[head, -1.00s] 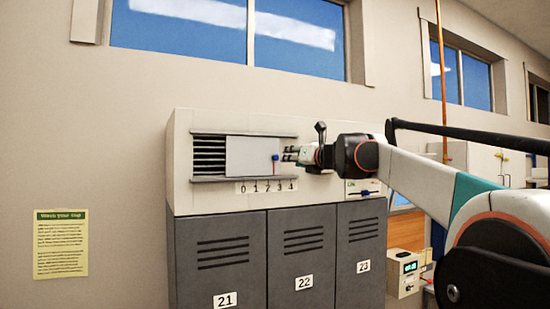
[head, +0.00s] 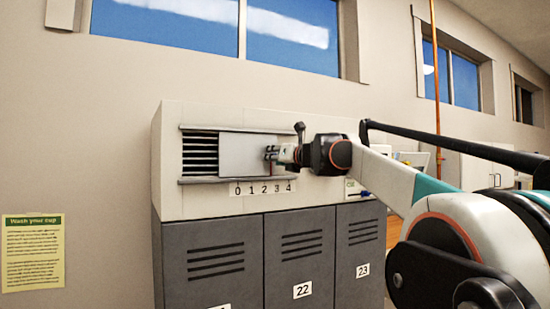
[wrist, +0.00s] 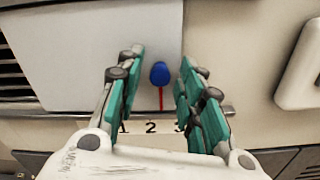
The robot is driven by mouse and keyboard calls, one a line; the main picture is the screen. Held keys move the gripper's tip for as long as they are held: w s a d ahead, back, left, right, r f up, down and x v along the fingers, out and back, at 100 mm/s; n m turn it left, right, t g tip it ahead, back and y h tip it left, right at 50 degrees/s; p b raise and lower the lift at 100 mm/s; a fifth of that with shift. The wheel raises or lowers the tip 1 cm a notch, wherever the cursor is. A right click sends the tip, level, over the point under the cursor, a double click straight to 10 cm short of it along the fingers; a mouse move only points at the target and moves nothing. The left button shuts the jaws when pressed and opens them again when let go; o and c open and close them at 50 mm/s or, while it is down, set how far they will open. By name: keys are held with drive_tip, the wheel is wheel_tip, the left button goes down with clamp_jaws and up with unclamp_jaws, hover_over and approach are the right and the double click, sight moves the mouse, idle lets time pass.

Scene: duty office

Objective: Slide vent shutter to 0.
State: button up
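The vent shutter is a pale plate (head: 240,155) in a slotted frame on top of the lockers; dark louvres (head: 200,154) show uncovered to its left. Its blue knob (wrist: 159,72) has a red pointer (wrist: 160,99) beneath it, which appears between 2 and 3 on the number strip (head: 263,188). My gripper (head: 272,152) is at the plate's right part and hides most of the knob in the head view. In the wrist view, my gripper (wrist: 160,84) is open, with a green-padded finger on each side of the knob and visible gaps to both.
Grey lockers (head: 303,258) stand below the vent.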

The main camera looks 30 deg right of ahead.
sight(238, 156)
drive_tip(key=shift+w+f, duration=0.1)
clamp_jaws()
drive_tip(key=a, duration=1.1)
drive_tip(key=shift+s+a+b, duration=0.2)
drive_tip(key=shift+a+b, duration=0.05)
drive_tip(key=shift+b, duration=0.15)
drive_tip(key=shift+o, duration=1.7)
unclamp_jaws()
drive_tip(key=shift+a, duration=0.25)
drive_tip(key=shift+d, duration=0.1)
